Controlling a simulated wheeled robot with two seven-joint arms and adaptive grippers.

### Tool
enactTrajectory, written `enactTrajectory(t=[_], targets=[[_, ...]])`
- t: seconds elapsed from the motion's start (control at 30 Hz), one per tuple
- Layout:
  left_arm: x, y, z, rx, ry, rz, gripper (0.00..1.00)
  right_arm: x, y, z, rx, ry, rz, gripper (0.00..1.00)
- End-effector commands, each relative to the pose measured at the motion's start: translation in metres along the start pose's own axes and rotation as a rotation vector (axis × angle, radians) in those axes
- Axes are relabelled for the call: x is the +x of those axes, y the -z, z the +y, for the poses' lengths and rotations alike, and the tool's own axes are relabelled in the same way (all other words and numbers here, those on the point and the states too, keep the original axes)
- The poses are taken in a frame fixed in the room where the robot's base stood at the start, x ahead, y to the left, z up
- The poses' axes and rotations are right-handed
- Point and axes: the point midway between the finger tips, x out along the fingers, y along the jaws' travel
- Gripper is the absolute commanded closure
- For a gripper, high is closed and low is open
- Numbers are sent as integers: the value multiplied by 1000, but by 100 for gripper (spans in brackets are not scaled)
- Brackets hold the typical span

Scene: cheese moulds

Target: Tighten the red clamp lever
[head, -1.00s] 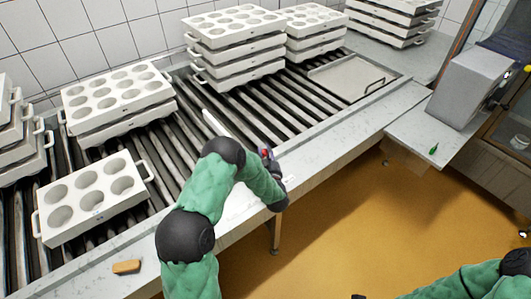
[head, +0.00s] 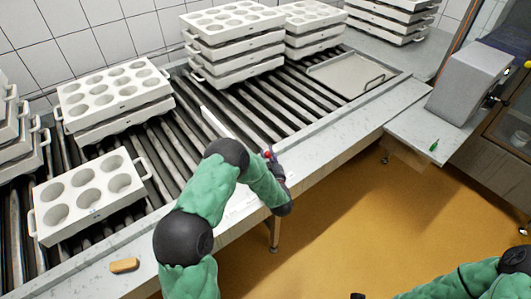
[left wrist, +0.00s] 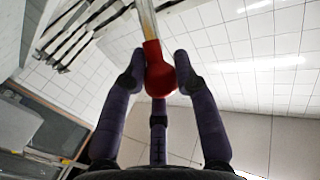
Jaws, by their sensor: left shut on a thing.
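The red clamp lever's rounded red end (left wrist: 158,75) shows in the left wrist view, on a pale, straight rod that runs to the top of the picture. My left gripper (left wrist: 157,68) has its dark purple fingers around this red end and is shut on it. In the head view, a small bit of red (head: 267,154) shows at the tip of my left gripper (head: 272,160), by the near edge of the roller conveyor. My forearm and wrist hide most of the gripper there.
A white mould tray (head: 90,196) and stacked moulds (head: 115,95) stand on the rollers at left. More stacks (head: 235,45) stand at the back. A flat tray (head: 345,75) lies at the far end. A tan block (head: 124,265) lies on the near ledge.

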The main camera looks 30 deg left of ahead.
Motion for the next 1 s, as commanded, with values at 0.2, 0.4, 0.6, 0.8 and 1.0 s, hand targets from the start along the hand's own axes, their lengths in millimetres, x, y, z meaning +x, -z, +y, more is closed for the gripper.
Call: enactTrajectory(t=[0.2, 0.4, 0.6, 0.8, 1.0], targets=[[-19, -20, 14, 0, -11, 0, 100, 17, 1, 6, 0, 0, 0, 47], [-32, -38, 21, 1, -12, -2, 100, 31, 1, 11, 0, 0, 0, 47], [-39, -56, 25, 2, -9, -6, 100, 43, 2, 15, 0, 0, 0, 47], [-44, -70, 27, 3, -9, -9, 100, 52, 2, 18, 0, 0, 0, 47], [-46, -79, 29, 3, -9, -13, 100, 57, 2, 20, 0, 0, 0, 47]])
